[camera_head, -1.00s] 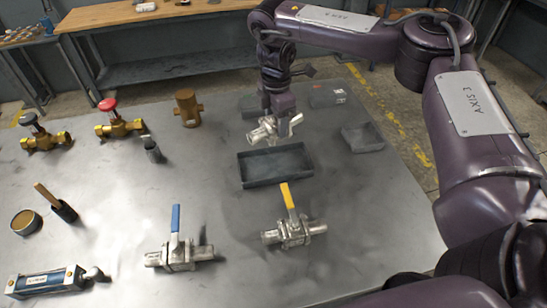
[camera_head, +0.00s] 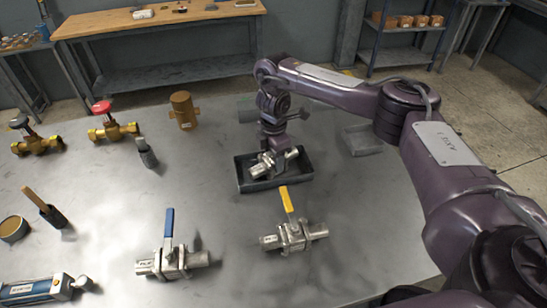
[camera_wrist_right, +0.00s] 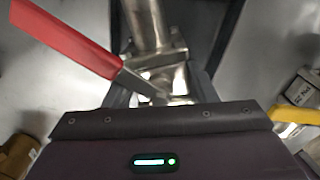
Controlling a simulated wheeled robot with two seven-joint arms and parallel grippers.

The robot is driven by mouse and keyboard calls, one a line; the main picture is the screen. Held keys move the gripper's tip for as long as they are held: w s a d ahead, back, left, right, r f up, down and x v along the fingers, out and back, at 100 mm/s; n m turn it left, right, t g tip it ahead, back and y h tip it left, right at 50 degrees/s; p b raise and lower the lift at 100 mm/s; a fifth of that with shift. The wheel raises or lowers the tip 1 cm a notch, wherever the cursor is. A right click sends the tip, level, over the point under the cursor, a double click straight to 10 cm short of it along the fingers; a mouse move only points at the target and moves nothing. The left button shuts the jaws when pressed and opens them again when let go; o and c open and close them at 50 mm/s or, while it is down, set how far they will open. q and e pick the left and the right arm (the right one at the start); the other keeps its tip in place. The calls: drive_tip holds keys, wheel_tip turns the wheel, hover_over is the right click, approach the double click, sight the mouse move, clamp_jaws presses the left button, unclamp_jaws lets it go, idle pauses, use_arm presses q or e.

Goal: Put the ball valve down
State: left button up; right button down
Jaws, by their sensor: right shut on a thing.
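My right gripper (camera_head: 271,148) is shut on a silver ball valve (camera_head: 264,166), low over or inside the dark rectangular tray (camera_head: 277,184). Whether the valve touches the tray floor cannot be told. In the right wrist view the held ball valve (camera_wrist_right: 150,30) shows a metal body and a red lever (camera_wrist_right: 68,42); the fingertips are hidden behind the gripper housing. A ball valve with a yellow lever (camera_head: 293,237) stands in front of the tray. A ball valve with a blue lever (camera_head: 172,261) stands to its left. My left gripper is out of view.
A brown cylindrical fitting (camera_head: 184,110) stands behind left. Two brass valves (camera_head: 112,128), a small dark-based part (camera_head: 146,152) and a blue cylinder (camera_head: 38,290) are on the left.

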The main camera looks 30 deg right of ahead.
drive_tip(key=shift+r, duration=0.1)
drive_tip(key=c, duration=0.6)
unclamp_jaws()
wheel_tip(320, 180, up, 12)
drive_tip(key=p, duration=0.3)
drive_tip(key=shift+s, duration=0.1)
